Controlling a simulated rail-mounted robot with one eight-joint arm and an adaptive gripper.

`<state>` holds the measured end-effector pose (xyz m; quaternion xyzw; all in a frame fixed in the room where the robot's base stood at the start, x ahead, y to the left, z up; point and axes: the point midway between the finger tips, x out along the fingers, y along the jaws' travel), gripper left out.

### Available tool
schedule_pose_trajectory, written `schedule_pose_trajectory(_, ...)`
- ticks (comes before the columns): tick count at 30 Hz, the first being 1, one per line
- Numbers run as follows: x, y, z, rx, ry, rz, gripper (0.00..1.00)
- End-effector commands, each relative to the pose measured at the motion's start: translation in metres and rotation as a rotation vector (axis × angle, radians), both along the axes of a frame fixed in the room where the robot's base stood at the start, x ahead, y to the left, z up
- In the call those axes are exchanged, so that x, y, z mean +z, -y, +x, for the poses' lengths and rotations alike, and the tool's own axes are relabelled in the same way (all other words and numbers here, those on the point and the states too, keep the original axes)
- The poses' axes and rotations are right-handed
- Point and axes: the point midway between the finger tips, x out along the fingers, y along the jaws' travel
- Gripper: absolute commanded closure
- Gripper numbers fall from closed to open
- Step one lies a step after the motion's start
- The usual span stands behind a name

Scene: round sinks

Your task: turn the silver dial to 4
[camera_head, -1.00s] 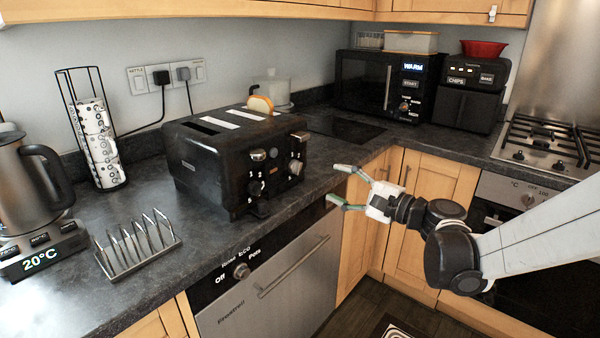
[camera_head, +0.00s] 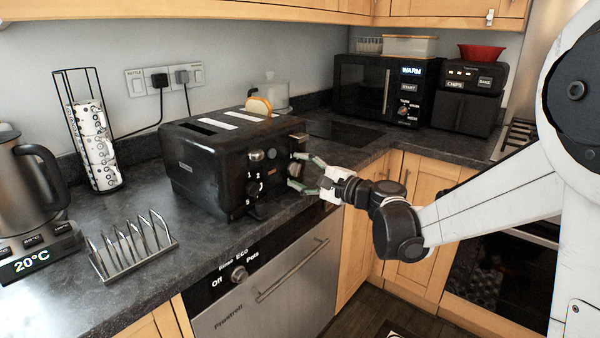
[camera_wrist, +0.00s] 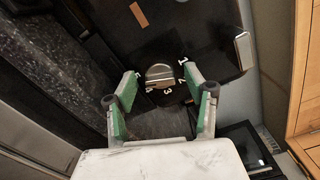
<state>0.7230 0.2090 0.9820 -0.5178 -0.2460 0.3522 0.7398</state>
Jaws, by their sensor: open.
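The black toaster (camera_head: 215,165) stands on the counter, its control face toward my gripper. The round silver dial (camera_wrist: 159,75) is in the upper middle of the wrist view, with white numbers around its right and lower sides. A ridge crosses it roughly level; I cannot tell which number it points to. My gripper (camera_head: 297,172) is open at the right part of the toaster's face. In the wrist view, its green-padded fingers (camera_wrist: 160,76) stand left and right of the dial, with a gap on both sides. In the head view the fingers partly hide the dial.
A second, black dial (camera_head: 254,188) sits left on the toaster's face. A toast rack (camera_head: 135,245) and kettle (camera_head: 30,185) stand left. The dishwasher (camera_head: 265,280) is below the counter edge. A microwave (camera_head: 385,85) stands behind.

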Motion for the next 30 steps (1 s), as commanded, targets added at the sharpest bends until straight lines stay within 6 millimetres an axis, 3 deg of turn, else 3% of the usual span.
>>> schedule_pose_trajectory(3,0.0001,0.0002,-0.0001,0.0,0.0,0.0,0.53)
schedule_pose_trajectory(13,0.0,0.0003,-0.0003,0.0,0.0,0.0,0.96)
schedule_pose_trajectory(22,-0.0001,0.0002,-0.0004,0.0,0.031,-0.025,0.96)
schedule_pose_trajectory(30,-0.0001,0.0001,-0.0002,0.001,0.158,-0.128,0.96)
